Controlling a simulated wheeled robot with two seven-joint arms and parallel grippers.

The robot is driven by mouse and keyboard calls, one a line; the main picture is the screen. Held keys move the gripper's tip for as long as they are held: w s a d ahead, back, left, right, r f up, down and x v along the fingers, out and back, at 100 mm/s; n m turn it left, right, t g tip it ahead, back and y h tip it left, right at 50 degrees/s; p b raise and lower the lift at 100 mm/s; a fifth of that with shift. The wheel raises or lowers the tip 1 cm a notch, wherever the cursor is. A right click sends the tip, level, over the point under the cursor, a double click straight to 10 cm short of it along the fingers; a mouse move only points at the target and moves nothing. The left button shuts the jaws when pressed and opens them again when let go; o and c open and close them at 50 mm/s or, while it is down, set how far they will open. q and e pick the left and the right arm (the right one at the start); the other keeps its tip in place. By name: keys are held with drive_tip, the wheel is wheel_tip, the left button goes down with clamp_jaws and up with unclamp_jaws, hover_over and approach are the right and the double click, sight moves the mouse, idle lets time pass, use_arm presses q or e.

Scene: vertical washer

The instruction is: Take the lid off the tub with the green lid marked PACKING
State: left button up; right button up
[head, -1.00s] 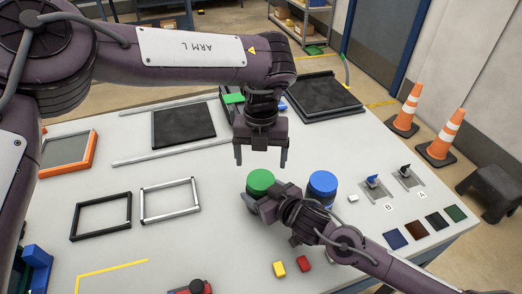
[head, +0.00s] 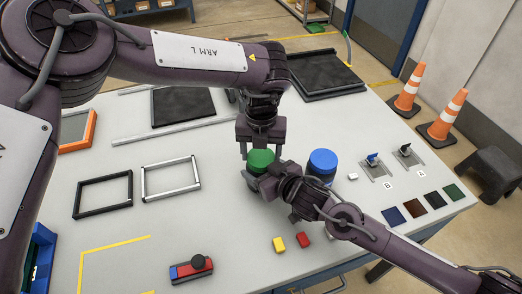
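The tub with the green lid (head: 261,157) stands upright on the table, its body mostly hidden behind my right gripper. No marking on it can be read. My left gripper (head: 260,153) points straight down over it, with one finger at each side of the green lid, seemingly shut on it. My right gripper (head: 260,185) comes from the lower right and seems shut around the tub's body; its fingertips are partly hidden. The lid sits on the tub.
A tub with a blue lid (head: 323,160) stands close to the right, behind my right arm. Yellow (head: 279,244) and red (head: 303,239) blocks lie in front. Two frames, black (head: 103,195) and silver (head: 170,178), lie at left. Switches (head: 376,164) stand at right.

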use_arm(q)
drive_tip(key=c, duration=0.3)
drive_tip(key=n, duration=0.4)
drive_tip(key=shift+d, duration=0.1)
drive_tip(key=n, duration=1.3)
drive_tip(key=o, duration=1.1)
drive_tip(key=shift+c, duration=0.2)
drive_tip(key=shift+r, duration=0.1)
